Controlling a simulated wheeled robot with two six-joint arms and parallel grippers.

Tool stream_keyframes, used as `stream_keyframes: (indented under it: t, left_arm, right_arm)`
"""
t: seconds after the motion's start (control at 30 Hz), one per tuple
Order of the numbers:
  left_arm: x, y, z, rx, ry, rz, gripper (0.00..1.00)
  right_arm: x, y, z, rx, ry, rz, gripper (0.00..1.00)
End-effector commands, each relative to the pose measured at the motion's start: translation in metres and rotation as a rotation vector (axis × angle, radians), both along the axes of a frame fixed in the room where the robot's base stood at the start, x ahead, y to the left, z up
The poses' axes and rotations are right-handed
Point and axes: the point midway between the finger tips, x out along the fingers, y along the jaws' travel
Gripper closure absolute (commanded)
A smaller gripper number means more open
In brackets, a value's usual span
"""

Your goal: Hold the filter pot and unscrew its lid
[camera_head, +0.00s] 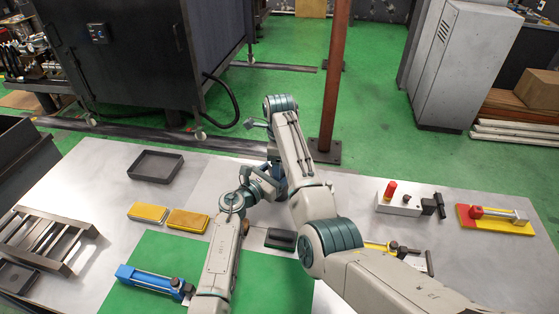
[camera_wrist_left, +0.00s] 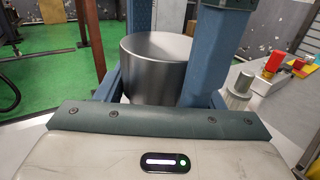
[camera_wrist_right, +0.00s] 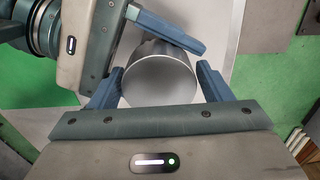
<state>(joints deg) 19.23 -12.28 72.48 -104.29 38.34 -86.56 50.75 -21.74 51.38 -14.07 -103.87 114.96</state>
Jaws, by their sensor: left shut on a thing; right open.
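The filter pot is a smooth grey metal cylinder (camera_wrist_left: 155,72). It stands between the blue fingers of my left gripper (camera_wrist_left: 160,85), which is shut on its sides. The right wrist view shows the pot from above, with its round grey top (camera_wrist_right: 160,80) and a finger of my left gripper along its upper side. My right gripper (camera_wrist_right: 159,72) is open above the pot, one finger on each side of the top. I cannot tell whether they touch it, or tell lid from body. In the head view my right gripper (camera_head: 275,178) is partly hidden and my arms cover the pot.
A blue tool (camera_head: 150,279) lies on the green mat (camera_head: 275,285). Yellow blocks (camera_head: 187,221) and a dark tray (camera_head: 155,166) lie left; a red-knobbed fixture (camera_head: 405,203) and a red-yellow clamp (camera_head: 492,214) lie right. A brown post (camera_head: 334,80) rises behind the table.

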Motion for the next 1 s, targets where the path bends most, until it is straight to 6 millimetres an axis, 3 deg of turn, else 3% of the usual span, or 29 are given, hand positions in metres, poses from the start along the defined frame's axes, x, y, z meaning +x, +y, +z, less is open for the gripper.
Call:
stream_keyframes:
  t: [0.07,0.23,0.27,0.37,0.67,1.0]
  left_arm:
    - [0.000,0.000,0.001,0.000,-0.001,0.000,1.00]
    - [0.000,0.000,0.001,0.000,-0.001,0.000,1.00]
    - [0.000,0.000,0.001,0.000,-0.001,0.000,1.00]
    - [0.000,0.000,0.001,0.000,-0.001,0.000,1.00]
    - [0.001,0.001,0.001,0.000,-0.001,0.002,1.00]
    - [0.000,0.002,-0.004,0.006,0.005,0.003,1.00]
  right_arm:
    - [0.000,0.000,0.000,0.000,0.000,0.000,0.32]
    - [0.000,0.000,0.000,0.000,0.000,0.000,0.64]
    - [0.000,0.000,0.000,0.000,0.000,0.000,0.32]
    - [0.000,0.000,0.000,0.000,0.000,0.000,0.15]
    - [-0.001,0.000,0.003,-0.001,0.002,0.000,0.15]
    - [0.000,0.001,0.045,0.001,-0.001,0.002,0.15]
